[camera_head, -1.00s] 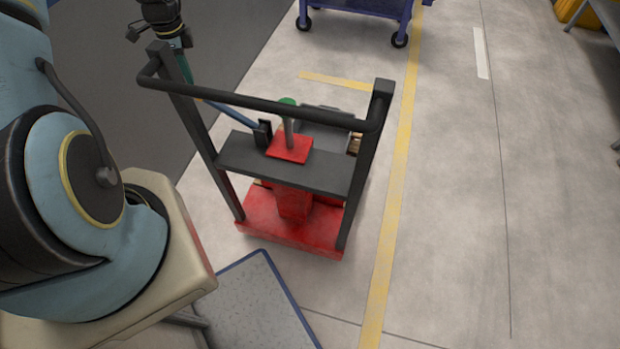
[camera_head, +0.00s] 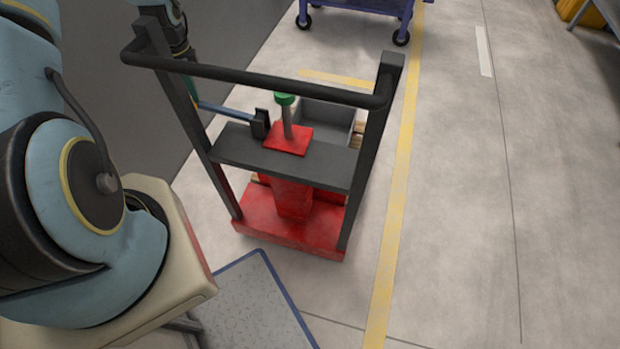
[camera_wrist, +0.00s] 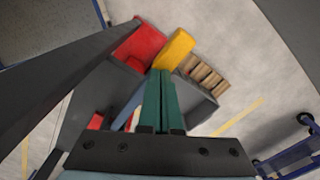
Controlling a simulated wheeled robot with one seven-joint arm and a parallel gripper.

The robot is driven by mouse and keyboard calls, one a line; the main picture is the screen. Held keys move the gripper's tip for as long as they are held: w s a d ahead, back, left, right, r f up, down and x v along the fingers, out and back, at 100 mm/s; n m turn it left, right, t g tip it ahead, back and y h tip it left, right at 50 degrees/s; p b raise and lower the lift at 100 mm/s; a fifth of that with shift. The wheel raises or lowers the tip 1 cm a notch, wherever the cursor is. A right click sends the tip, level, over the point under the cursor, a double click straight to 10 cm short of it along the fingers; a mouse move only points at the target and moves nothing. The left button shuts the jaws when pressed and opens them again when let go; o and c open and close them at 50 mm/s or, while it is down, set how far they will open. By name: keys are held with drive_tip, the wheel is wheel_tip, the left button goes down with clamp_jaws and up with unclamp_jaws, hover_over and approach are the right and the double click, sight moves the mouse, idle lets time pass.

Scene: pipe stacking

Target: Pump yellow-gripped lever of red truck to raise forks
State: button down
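The red truck (camera_head: 290,225) stands upright in the middle of the head view, with dark posts and a handlebar (camera_head: 250,83). Its blue lever (camera_head: 228,113) runs left from a black bracket (camera_head: 261,124); it also shows in the wrist view (camera_wrist: 124,115), passing behind my fingers. My gripper (camera_wrist: 161,75) has its green fingers side by side, looking shut. In the head view my gripper (camera_head: 190,88) is at the lever's left end, partly behind the left post. A yellow block (camera_wrist: 175,47) shows beyond the fingertips. I cannot tell whether it is the lever's grip, or whether anything is held.
A grey tray (camera_head: 325,117) sits behind the truck's posts, above wooden slats (camera_wrist: 207,76). A blue cart (camera_head: 360,8) stands at the back. A dark wall or panel (camera_head: 110,100) is close on the left. The floor (camera_head: 460,200) to the right is clear.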

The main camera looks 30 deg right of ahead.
wheel_tip(320, 180, down, 2)
drive_tip(key=shift+f+b, duration=0.2)
drive_tip(key=shift+b, duration=0.3)
wheel_tip(320, 180, up, 13)
drive_tip(key=p, duration=0.9)
drive_tip(key=shift+f, duration=0.15)
wheel_tip(320, 180, down, 13)
drive_tip(key=b, duration=0.7)
drive_tip(key=shift+s+b, duration=0.1)
drive_tip(key=shift+b, duration=0.3)
wheel_tip(320, 180, up, 13)
drive_tip(key=p, duration=0.9)
drive_tip(key=shift+p, duration=0.3)
